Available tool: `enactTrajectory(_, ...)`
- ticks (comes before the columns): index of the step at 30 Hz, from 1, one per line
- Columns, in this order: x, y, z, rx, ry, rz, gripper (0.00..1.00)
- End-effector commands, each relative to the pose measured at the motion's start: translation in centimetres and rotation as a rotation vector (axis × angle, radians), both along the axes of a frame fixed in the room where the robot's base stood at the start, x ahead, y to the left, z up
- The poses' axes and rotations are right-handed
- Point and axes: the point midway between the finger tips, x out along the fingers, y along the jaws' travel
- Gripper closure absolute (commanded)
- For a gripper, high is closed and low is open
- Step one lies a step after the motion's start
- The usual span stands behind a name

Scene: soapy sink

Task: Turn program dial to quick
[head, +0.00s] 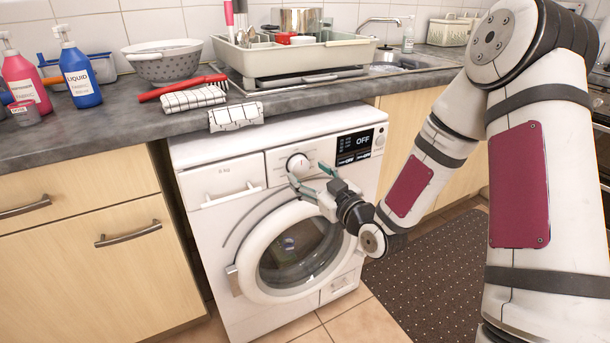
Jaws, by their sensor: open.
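The white washing machine (225,208) stands under the counter, with its round door (262,240) closed. Its program dial (298,163) is a round white knob on the upper front panel. The exact setting of the dial is too small to read. The dark display (362,142) to the right of the dial reads OFF. My gripper (307,179) is open and empty, just below and in front of the dial, with its fingers pointing left and up toward it. I cannot tell whether a finger touches the dial.
A checked cloth (236,117) hangs over the counter edge above the machine. A dish rack (292,57), a colander (163,61) and a blue bottle (78,72) stand on the counter (110,122). A dark mat (432,270) lies on the floor at right.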

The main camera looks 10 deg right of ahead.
Motion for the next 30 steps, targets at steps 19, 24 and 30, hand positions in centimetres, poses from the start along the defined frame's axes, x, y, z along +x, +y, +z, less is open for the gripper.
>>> enactTrajectory(19, 2.4, 0.9, 0.0, 0.000, 0.000, 0.000, 0.53)
enactTrajectory(24, 2.4, 0.9, 0.0, 0.000, 0.000, 0.000, 0.86)
enactTrajectory(30, 2.4, 0.9, 0.0, 0.007, 0.001, -0.001, 0.86)
